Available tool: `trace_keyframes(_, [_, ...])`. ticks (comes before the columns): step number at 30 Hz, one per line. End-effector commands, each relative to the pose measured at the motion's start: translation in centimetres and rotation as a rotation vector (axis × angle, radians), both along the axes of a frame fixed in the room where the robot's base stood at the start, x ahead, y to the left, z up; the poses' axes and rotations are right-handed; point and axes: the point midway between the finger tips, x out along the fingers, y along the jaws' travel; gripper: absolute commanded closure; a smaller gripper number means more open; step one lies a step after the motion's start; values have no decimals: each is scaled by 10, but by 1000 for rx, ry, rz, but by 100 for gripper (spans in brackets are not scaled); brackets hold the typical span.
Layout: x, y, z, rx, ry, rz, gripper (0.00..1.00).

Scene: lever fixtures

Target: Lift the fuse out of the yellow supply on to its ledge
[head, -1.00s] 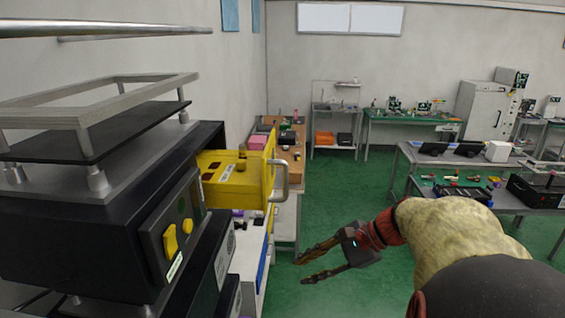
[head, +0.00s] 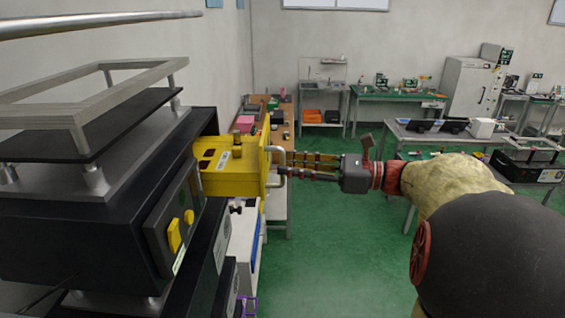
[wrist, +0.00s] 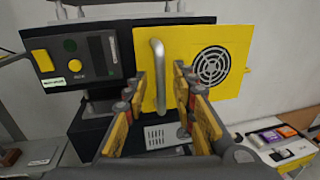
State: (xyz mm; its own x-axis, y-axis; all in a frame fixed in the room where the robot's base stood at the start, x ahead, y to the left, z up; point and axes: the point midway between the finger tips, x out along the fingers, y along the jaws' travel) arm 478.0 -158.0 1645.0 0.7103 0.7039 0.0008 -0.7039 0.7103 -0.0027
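The yellow supply (head: 230,178) is a box pulled out on the right side of a black unit, with slots in its top. A small dark cylinder with a brass-coloured base, perhaps the fuse (head: 238,147), stands upright on its top. In the wrist view its yellow front (wrist: 180,50) carries a vertical grey handle (wrist: 158,80) and a round fan grille. My gripper (head: 290,167) is at the handle, with its fingers pointing left. In the wrist view the open fingers (wrist: 160,88) lie either side of the handle, with gaps visible. I cannot tell the fuse in the wrist view.
The black unit (head: 90,220) with a metal frame on top fills the left. A yellow switch (head: 174,236) is on its front. A white unit (head: 242,245) stands below the supply. Green floor (head: 330,255) is clear to the right; benches stand behind.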

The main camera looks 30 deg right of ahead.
Motion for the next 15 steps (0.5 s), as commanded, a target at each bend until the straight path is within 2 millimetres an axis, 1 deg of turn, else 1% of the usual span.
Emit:
trace_keyframes(3, [10,10,1,1,1,3,73])
trace_keyframes(6, [15,15,0,1,1,0,73])
trace_keyframes(15, [17,17,-1,-1,1,-1,73])
